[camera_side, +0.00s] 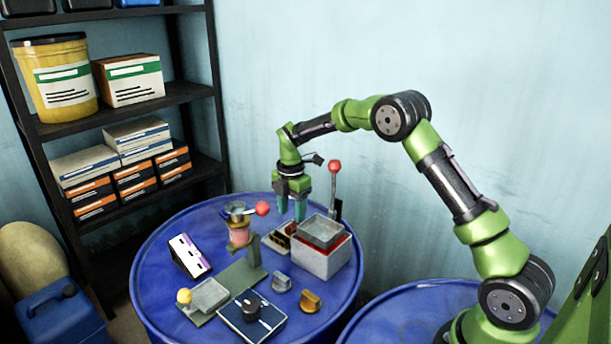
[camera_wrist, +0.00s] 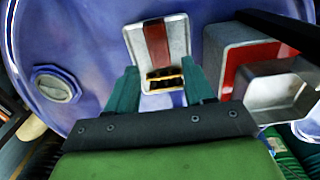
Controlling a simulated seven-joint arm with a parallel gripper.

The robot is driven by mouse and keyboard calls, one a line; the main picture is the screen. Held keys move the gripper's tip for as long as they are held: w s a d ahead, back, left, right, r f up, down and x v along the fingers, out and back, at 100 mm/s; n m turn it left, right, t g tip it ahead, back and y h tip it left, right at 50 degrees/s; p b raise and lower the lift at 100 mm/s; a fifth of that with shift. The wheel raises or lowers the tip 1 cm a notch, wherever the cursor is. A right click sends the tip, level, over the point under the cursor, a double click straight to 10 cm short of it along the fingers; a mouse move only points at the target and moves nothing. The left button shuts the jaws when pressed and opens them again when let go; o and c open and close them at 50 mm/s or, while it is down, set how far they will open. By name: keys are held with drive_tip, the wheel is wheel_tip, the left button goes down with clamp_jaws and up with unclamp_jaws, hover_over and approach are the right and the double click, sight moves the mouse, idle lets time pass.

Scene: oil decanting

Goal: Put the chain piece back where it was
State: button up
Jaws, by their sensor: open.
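A small chain piece (camera_wrist: 166,78), dark with gold-coloured links, lies at the near end of a shallow pale tray (camera_wrist: 136,42) with a red-brown stripe down its middle. My gripper (camera_wrist: 160,70) is above this tray in the wrist view, with its two teal fingers apart on either side of the chain piece and nothing held between them. In the side view my gripper (camera_side: 291,215) points down over the tray beside the grey box. The fingers partly hide the tray there, and I cannot make out the chain piece clearly.
A grey box (camera_side: 319,264) with red inside and a metal pan on it stands close to the right of my gripper. A red-knobbed lever (camera_side: 334,168) rises behind it.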

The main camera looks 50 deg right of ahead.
sight(292, 226)
drive_tip(key=s+a+r+m+t, duration=0.1)
drive_tip(key=s+a+r+m, duration=0.1)
drive_tip(key=r, duration=0.5)
drive_tip(key=s+a+r+m, duration=0.1)
drive_tip(key=s+r+m, duration=0.1)
drive_tip(key=r, duration=0.6)
drive_tip(key=s+a+r+m+t, duration=0.35)
drive_tip(key=s+r+m, duration=0.25)
drive_tip(key=s, duration=0.3)
drive_tip(key=s+a+f+m+t+y, duration=0.1)
drive_tip(key=s+a+m, duration=0.1)
drive_tip(key=s+m, duration=0.4)
drive_tip(key=s+a+f+m+t+y, duration=0.1)
drive_tip(key=s+a+m, duration=0.2)
drive_tip(key=s+m, duration=0.3)
drive_tip(key=shift+s+f+t, duration=0.2)
drive_tip(key=shift+s+t, duration=0.15)
drive_tip(key=shift+s, duration=1.35)
